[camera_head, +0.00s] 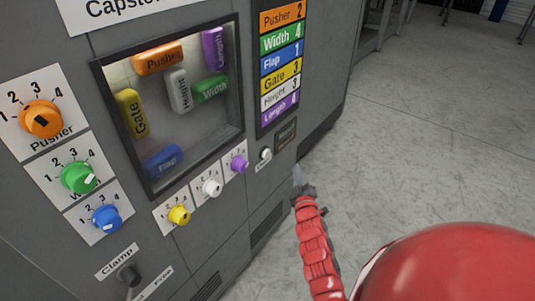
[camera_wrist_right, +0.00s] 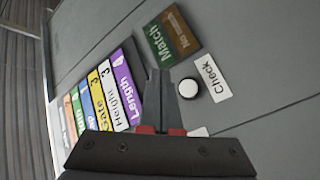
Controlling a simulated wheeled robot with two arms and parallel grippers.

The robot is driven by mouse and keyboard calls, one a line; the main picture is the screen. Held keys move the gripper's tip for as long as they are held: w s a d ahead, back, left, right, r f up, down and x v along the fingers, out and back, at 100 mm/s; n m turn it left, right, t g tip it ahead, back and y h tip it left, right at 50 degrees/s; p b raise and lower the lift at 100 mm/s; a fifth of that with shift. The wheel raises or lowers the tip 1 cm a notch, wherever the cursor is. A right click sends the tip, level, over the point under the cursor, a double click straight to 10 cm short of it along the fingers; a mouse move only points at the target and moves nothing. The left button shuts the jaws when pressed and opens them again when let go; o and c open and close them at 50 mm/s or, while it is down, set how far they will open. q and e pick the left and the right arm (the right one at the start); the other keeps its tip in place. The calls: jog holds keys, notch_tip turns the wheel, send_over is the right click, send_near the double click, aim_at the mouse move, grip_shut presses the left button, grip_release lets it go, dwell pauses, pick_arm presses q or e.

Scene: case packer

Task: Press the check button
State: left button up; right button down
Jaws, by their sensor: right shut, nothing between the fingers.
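The check button (camera_head: 265,154) is a small round white button on the grey machine front, right of the purple knob. In the right wrist view the button (camera_wrist_right: 188,88) sits beside a white label (camera_wrist_right: 210,78) reading "Check". My right gripper (camera_head: 298,176) is to the right of the button and a little lower in the head view, apart from it in the picture. In the wrist view its dark fingers (camera_wrist_right: 160,75) are together and empty, with the button just right of their tips. I cannot tell the exact gap to the panel. My left gripper is not in view.
A Match/No match indicator (camera_wrist_right: 172,38) is beside the button. A coloured list (camera_head: 281,62) is above it. A framed window (camera_head: 118,140) shows coloured labelled blocks. Several knobs, including a purple knob (camera_head: 238,163), and a clamp lever (camera_head: 128,273) project nearby. Open floor (camera_head: 430,130) lies right.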

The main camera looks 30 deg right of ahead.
aim_at(266, 154)
jog(key=shift+w, duration=0.1)
jog(key=w+a+b, duration=0.3)
jog(key=w+b, duration=0.2)
jog(key=w, duration=0.3)
jog(key=shift+a, duration=0.25)
dwell(2.1)
jog(key=shift+w+a+b, duration=0.15)
jog(key=shift+w+b, duration=0.2)
jog(key=shift+b, duration=0.15)
